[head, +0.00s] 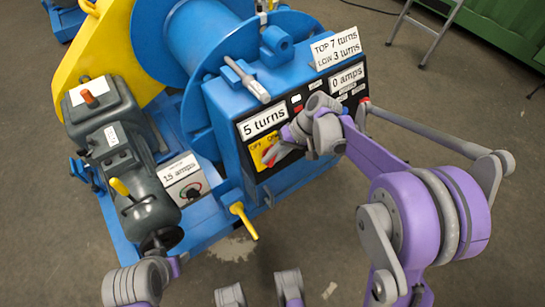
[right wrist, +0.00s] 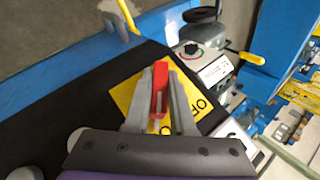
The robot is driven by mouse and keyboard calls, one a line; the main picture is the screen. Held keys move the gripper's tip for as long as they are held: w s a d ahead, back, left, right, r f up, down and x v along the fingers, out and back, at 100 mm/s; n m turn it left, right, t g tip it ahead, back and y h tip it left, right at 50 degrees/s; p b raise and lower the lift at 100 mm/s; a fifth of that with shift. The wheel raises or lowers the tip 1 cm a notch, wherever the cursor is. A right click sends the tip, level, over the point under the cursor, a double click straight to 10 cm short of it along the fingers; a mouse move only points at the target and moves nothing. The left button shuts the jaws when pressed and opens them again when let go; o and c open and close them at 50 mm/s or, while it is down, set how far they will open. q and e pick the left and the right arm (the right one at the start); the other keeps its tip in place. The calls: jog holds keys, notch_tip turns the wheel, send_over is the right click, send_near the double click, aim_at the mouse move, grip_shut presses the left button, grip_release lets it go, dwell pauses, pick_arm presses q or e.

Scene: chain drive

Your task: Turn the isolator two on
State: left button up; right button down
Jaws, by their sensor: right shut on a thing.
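A red isolator handle (head: 269,160) sits on a yellow plate (head: 259,149) on the black panel, below the "5 turns" label. In the right wrist view the red handle (right wrist: 160,88) stands between the two grey fingers of my right gripper (right wrist: 160,92), which is shut on it. The yellow plate (right wrist: 122,92) shows behind it, with black letters partly covered by the fingers. In the head view my right gripper (head: 279,153) reaches the handle from the right. I cannot read a number on the isolator. My left gripper cannot be made out; only grey and purple arm parts show along the bottom.
A grey box with a dial (head: 193,190) and a "15 amps" label stands left of the panel. A yellow lever (head: 243,219) sticks out below the panel. A dark green motor (head: 115,150) is at the left. The "0 amps" label (head: 347,77) is further right.

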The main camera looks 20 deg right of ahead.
jog(key=shift+m+y, duration=0.4)
jog(key=shift+y, duration=0.1)
jog(key=c, duration=0.8)
grip_release()
jog(key=shift+o, duration=0.2)
jog(key=p+v, duration=0.2)
jog(key=v, duration=0.8)
jog(key=shift+d+r, duration=0.25)
jog(key=shift+r, duration=0.05)
jog(key=shift+s, duration=0.2)
